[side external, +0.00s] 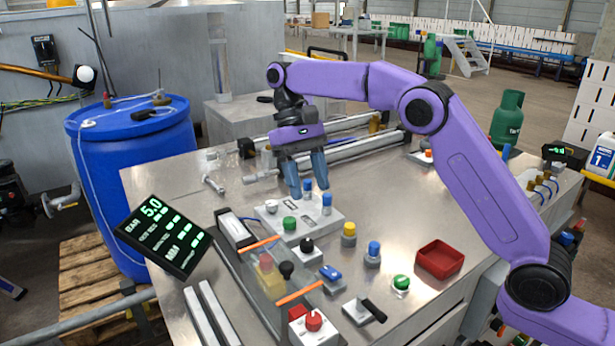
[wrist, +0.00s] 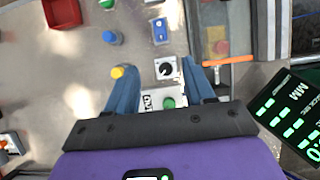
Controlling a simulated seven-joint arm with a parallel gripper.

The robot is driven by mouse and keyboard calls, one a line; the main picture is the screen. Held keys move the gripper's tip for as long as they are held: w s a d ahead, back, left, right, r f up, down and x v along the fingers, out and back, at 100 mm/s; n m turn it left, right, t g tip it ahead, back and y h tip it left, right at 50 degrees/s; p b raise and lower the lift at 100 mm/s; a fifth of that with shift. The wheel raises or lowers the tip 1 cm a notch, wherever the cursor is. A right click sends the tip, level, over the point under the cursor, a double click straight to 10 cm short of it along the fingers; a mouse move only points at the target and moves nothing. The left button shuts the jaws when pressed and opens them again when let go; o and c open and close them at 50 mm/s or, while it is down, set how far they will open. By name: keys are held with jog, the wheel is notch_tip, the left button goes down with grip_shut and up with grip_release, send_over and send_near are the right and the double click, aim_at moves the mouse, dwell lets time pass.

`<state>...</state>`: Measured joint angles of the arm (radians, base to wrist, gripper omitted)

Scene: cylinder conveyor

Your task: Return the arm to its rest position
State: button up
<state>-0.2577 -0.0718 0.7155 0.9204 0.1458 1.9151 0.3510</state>
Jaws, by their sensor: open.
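My gripper (side external: 307,190) has two blue fingers and points down above the light grey button panel (side external: 335,214) in the side external view. The fingers stand apart with nothing held between them. My purple arm is bent, reaching from the right over the metal table. Part of the panel is hidden behind the fingers and the wrist.
A red tray (side external: 440,259), a yellow-topped button (side external: 349,235) and a blue-topped button (side external: 373,255) stand right of the panel. A clear guard with orange edges (side external: 262,245) and a tilted display (side external: 163,236) stand at left. A blue barrel (side external: 130,190) is beyond the table's left edge.

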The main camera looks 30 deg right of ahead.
jog(key=shift+w+r, duration=0.1)
jog(key=shift+r, duration=0.15)
dwell(0.4)
jog(key=s+d+f+n+t, duration=0.1)
jog(key=s+n+t, duration=0.15)
jog(key=s, duration=0.55)
jog(key=s+d+f+n+t, duration=0.1)
jog(key=s+n, duration=0.3)
jog(key=s, duration=0.4)
jog(key=s+d+f+n+t, duration=0.1)
jog(key=s+d+f+n, duration=0.2)
jog(key=s+d, duration=0.3)
jog(key=s+d+f+n, duration=0.3)
jog(key=s+d, duration=0.2)
jog(key=s, duration=0.7)
jog(key=shift+d+f+t, duration=0.3)
jog(key=shift+d+t, duration=0.05)
